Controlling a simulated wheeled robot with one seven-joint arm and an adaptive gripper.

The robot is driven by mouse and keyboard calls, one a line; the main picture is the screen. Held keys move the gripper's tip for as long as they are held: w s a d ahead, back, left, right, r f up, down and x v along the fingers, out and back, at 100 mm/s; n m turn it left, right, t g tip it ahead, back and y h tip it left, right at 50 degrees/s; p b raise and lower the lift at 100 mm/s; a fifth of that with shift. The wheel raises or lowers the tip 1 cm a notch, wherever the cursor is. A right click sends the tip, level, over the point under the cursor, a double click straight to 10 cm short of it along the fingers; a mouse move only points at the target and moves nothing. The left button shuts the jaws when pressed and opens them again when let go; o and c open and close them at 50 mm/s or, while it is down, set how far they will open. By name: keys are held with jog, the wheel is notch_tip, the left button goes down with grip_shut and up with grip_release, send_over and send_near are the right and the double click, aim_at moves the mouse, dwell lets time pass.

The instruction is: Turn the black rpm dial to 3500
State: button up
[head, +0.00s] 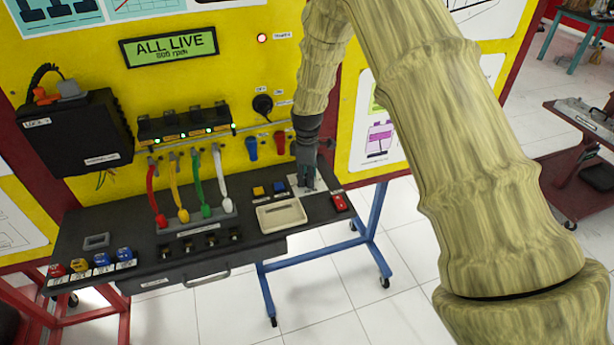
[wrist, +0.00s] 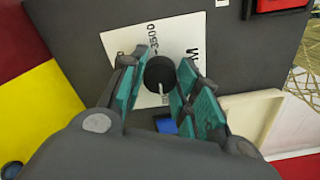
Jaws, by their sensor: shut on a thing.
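The black rpm dial (wrist: 160,73) sits on a white label plate (wrist: 196,34) in the wrist view. A pale pointer line on the dial runs toward the bottom of that view, and the printed 3500 lies on the opposite side, above the dial. My gripper (wrist: 159,80) has its teal-padded fingers on both sides of the dial, shut on it. In the head view my gripper (head: 307,180) points down at the white plate (head: 318,186) on the right of the black bench; the dial is hidden there by the fingers. The display (head: 170,47) reads ALL LIVE with 805 rpm, in small blurred digits.
A cream tray (head: 281,226) lies just left of and in front of the plate. A red switch (head: 339,202) is to its right. Coloured cables (head: 184,187) stand further left. A yellow panel (head: 250,80) rises behind.

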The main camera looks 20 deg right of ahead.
jog(key=m, duration=0.4)
jog(key=shift+b, duration=0.3)
jog(key=m, duration=0.4)
jog(key=shift+w+r+m, duration=0.1)
jog(key=shift+m, duration=0.3)
jog(key=m, duration=0.4)
jog(key=shift+m, duration=0.3)
jog(key=m, duration=1.3)
jog(key=shift+r+m, duration=0.1)
jog(key=shift+m, duration=0.2)
jog(key=m+p, duration=0.1)
jog(key=m, duration=0.3)
jog(key=shift+m, duration=2)
